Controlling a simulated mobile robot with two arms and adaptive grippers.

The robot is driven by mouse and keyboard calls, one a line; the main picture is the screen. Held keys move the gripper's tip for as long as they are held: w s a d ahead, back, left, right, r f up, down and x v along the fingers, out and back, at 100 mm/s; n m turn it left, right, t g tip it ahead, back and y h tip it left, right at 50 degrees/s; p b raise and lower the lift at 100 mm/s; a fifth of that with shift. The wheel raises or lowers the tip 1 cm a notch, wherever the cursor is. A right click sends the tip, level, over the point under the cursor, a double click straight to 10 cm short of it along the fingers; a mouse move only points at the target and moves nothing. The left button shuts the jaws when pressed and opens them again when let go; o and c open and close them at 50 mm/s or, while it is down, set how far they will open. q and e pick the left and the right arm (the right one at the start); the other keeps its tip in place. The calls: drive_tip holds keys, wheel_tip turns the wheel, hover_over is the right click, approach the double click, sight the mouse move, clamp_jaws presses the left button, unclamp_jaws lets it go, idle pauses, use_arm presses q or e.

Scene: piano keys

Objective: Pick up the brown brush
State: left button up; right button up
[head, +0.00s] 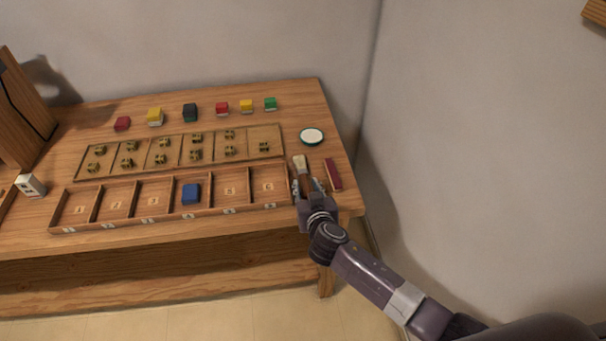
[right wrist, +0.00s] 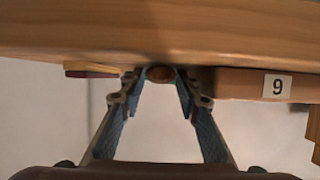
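The brown brush (head: 304,181) lies near the right end of the table, its pale bristles pointing to the back. My right gripper (head: 308,186) is at the table's front right, with its fingers on either side of the brush's handle. In the right wrist view the round brown end of the brush (right wrist: 160,74) shows between the fingertips of my right gripper (right wrist: 160,84). The fingers look apart, with narrow gaps beside the handle. My left gripper is not in view.
A dark red bar (head: 332,174) lies just right of the brush. A numbered compartment tray (head: 135,222) holding a blue block (head: 191,194) is close on the left. A white round dish (head: 311,136) stands behind. Several coloured blocks line the back.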

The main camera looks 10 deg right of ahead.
drive_tip(key=shift+c, duration=0.4)
clamp_jaws()
wheel_tip(320, 180, up, 20)
